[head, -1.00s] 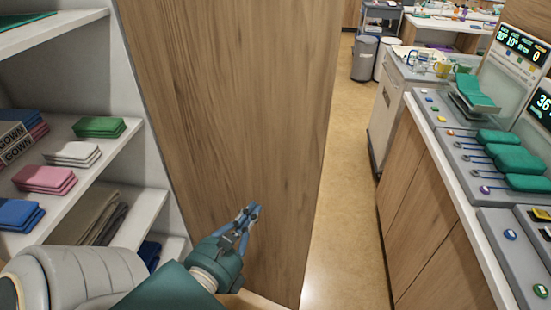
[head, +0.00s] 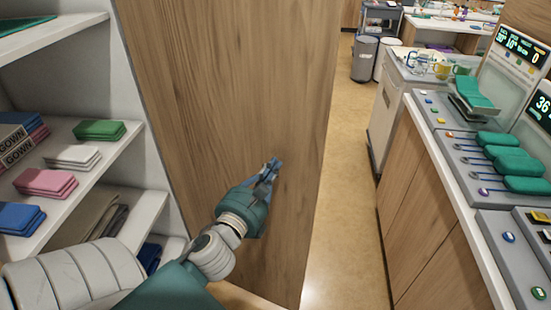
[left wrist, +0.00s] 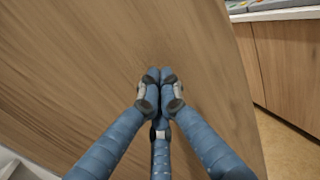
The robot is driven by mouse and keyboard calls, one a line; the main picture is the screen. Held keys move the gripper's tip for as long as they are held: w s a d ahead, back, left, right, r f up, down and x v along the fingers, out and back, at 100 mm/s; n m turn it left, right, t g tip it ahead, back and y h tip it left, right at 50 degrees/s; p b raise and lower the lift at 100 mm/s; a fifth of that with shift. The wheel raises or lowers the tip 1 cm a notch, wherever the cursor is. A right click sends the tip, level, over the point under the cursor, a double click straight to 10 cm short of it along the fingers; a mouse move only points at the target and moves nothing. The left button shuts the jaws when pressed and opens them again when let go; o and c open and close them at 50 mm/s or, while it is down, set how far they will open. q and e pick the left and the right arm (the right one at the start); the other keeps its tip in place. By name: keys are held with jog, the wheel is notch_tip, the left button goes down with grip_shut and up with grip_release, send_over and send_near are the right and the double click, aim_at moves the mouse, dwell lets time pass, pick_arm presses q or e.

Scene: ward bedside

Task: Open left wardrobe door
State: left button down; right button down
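The left wardrobe door (head: 225,90) is a tall wood-grain panel. It stands swung out from the shelves, with its inner or outer face toward me. My left gripper (head: 274,166) is in front of the lower right part of this face. In the left wrist view the gripper (left wrist: 153,78) has its blue fingers drawn together at the tips, with nothing seen between them. The door (left wrist: 90,50) fills most of that view behind the fingertips. I cannot tell whether they touch it. No handle shows. My right gripper is not in view.
White shelves (head: 140,150) at the left hold folded cloths in green, white, pink and blue. A counter with wooden fronts (head: 435,215) and devices stands at the right. Bare floor (head: 345,220) runs between the door and counter. Grey bins (head: 364,58) stand farther back.

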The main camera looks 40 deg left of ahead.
pick_arm(q)
jog(key=shift+x, duration=1)
